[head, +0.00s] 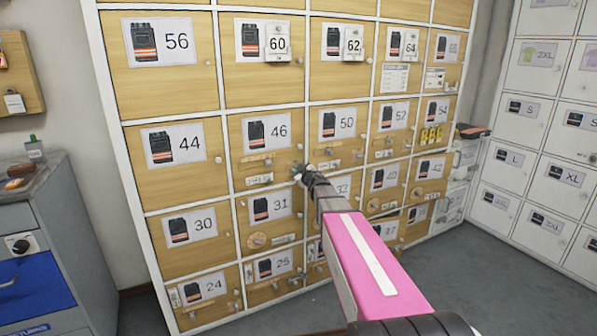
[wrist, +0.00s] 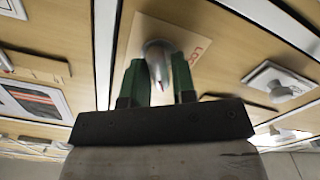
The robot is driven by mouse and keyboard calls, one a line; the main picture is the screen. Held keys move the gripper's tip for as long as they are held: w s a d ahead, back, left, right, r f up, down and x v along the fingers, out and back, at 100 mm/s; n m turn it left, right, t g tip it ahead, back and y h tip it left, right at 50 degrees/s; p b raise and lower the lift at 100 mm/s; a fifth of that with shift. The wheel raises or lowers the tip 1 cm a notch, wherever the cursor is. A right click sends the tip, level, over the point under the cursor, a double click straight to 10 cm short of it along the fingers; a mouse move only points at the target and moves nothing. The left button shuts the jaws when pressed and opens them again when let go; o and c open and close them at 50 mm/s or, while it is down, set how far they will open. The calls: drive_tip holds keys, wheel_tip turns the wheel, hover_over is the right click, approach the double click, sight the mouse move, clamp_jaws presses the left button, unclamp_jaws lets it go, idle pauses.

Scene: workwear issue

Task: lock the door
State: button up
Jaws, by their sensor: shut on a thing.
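My gripper (head: 299,173) reaches the locker wall at the lower right of the wooden door marked 46 (head: 238,158). In the wrist view, the two green fingers of my gripper (wrist: 158,72) are shut on a silver rounded knob (wrist: 157,48), one finger on each side. A tan label (wrist: 200,42) with red letters, partly hidden, lies on the door behind the knob. The door looks closed, flush with its neighbours. In the head view my gripper hides the knob, so its turn position cannot be told.
Many numbered wooden doors with knobs and small plates surround it, such as door 44 (head: 182,182) and door 50 (head: 338,143). White lockers (head: 524,187) stand at the right. A grey cabinet (head: 62,215) stands at the left. Grey floor (head: 480,290) is clear at lower right.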

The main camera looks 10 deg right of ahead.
drive_tip(key=n, duration=0.6)
drive_tip(key=shift+a+f, duration=0.1)
drive_tip(key=n, duration=0.5)
drive_tip(key=shift+f+n, duration=0.1)
drive_tip(key=shift+n, duration=0.2)
idle(0.3)
drive_tip(key=o, duration=0.8)
drive_tip(key=shift+c, duration=0.2)
drive_tip(key=v, duration=1)
drive_tip(key=shift+s, duration=0.4)
